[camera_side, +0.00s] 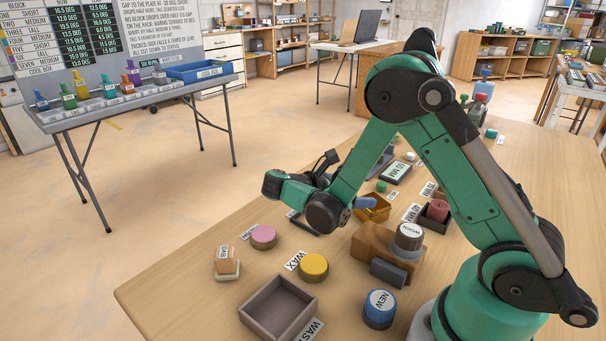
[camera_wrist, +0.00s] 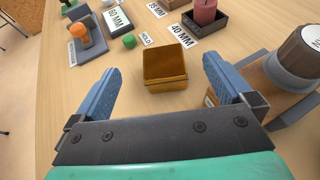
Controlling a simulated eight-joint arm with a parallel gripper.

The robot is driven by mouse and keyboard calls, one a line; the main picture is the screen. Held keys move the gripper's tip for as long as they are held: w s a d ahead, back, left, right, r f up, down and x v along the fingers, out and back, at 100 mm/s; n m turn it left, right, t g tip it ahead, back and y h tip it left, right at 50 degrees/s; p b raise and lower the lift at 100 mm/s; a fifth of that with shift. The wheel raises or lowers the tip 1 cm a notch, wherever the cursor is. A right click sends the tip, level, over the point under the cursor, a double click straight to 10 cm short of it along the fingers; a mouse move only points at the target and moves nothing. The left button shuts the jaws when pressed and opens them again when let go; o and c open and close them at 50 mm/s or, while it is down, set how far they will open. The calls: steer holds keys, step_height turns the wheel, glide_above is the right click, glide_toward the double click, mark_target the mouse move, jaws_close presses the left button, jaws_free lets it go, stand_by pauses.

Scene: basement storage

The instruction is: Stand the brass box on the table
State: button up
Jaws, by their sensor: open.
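The brass box (camera_wrist: 165,87), golden-brown and square, appears in the wrist view between my blue fingers and beyond the gripper's dark bar. In the side view the brass box (camera_side: 374,209) sits low over the wooden table (camera_side: 190,290), partly hidden by my arm. I cannot tell for sure whether its underside touches the table. My gripper (camera_wrist: 162,68) is open, with one finger on each side of the box and visible gaps between. In the side view my gripper (camera_side: 356,201) reaches beside the box, with a blue fingertip close to it.
A wooden block (camera_side: 376,243) with a jar labelled WORN (camera_side: 408,240) stands close to the box. A grey tray (camera_side: 279,308), yellow puck (camera_side: 313,267) and pink puck (camera_side: 263,236) lie at front.

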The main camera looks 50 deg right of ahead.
steer(key=a+r+m+t+y, duration=0.7)
steer(key=a+m+t+y, duration=0.5)
steer(key=a+m, duration=0.1)
steer(key=shift+s+a+r+m+t+y, duration=0.2)
steer(key=shift+s+a+m+t+y, duration=0.15)
steer(key=shift+a, duration=0.2)
stand_by(0.6)
